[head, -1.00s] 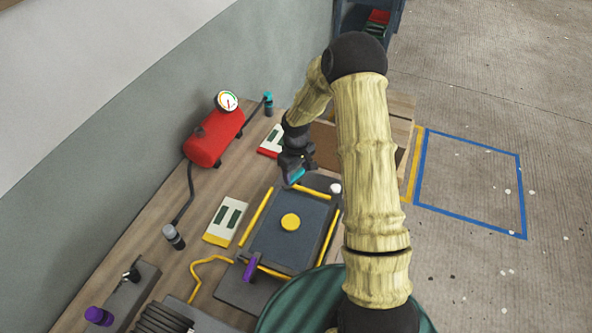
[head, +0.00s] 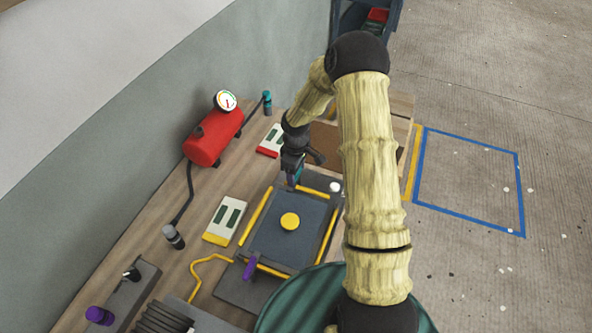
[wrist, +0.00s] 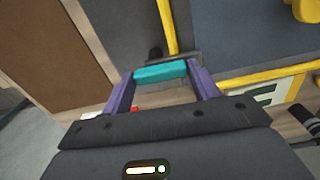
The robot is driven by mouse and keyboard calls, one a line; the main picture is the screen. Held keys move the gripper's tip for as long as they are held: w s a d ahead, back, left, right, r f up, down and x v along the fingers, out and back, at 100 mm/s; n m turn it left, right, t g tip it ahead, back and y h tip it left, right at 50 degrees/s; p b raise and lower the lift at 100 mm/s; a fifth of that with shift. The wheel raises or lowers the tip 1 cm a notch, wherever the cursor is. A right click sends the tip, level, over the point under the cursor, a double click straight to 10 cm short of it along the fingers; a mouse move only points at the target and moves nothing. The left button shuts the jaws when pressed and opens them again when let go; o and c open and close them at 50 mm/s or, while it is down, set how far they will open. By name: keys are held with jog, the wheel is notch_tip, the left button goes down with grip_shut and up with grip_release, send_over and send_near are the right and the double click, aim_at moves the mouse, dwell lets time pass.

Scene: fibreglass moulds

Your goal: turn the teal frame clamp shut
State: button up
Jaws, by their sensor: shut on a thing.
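The teal frame clamp (wrist: 161,73) shows in the wrist view as a teal bar between the two purple fingers of my gripper (wrist: 162,78). The fingers are shut on it from both ends. In the head view my gripper (head: 292,182) is at the far left corner of the dark mould frame, and the clamp is mostly hidden by it. The mould (head: 270,240) is a blue-grey plate with yellow strips along its edges and a yellow round knob (head: 290,221) on top. A purple clamp (head: 251,268) stands upright at the near edge.
A red tank (head: 212,138) with a gauge stands at the back left. White boxes (head: 229,217) lie left of the mould. A white-topped post (head: 335,187) stands at the mould's far right corner. My arm hides part of the bench's right side.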

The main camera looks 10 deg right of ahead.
jog(key=o, duration=1)
notch_tip(320, 180, up, 18)
jog(key=b, duration=0.2)
jog(key=shift+f+b, duration=0.25)
jog(key=shift+b, duration=0.1)
jog(key=s+m+t, duration=0.1)
jog(key=s+m, duration=0.2)
jog(key=s, duration=0.3)
jog(key=s+m, duration=0.3)
jog(key=s, duration=0.4)
jog(key=s+m+t, duration=0.1)
jog(key=s+m, duration=0.3)
jog(key=s, duration=0.3)
jog(key=shift+r+t, duration=0.1)
jog(key=shift+t, duration=0.2)
